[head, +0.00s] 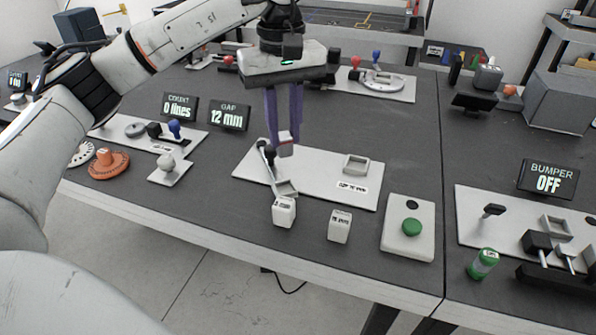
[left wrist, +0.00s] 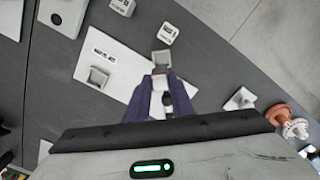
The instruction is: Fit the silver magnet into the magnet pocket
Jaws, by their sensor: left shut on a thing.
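My left gripper (head: 285,143) is shut on the silver magnet (head: 286,150), a small pale block with a red band, and holds it above a white board (head: 320,190). In the left wrist view the magnet (left wrist: 160,82) shows between the purple fingertips. An open square pocket (head: 287,188) sits at the board's front edge, just below and in front of the magnet. A second square pocket (head: 355,164) stands at the right of the board, near a label. I cannot tell which one is the magnet pocket. My right gripper is not in view.
A black lever (head: 265,152) stands on the board close to the left of my fingers. Two labelled white blocks (head: 284,212) (head: 340,227) stand in front of the board. A gap display (head: 229,116) reads 12 mm.

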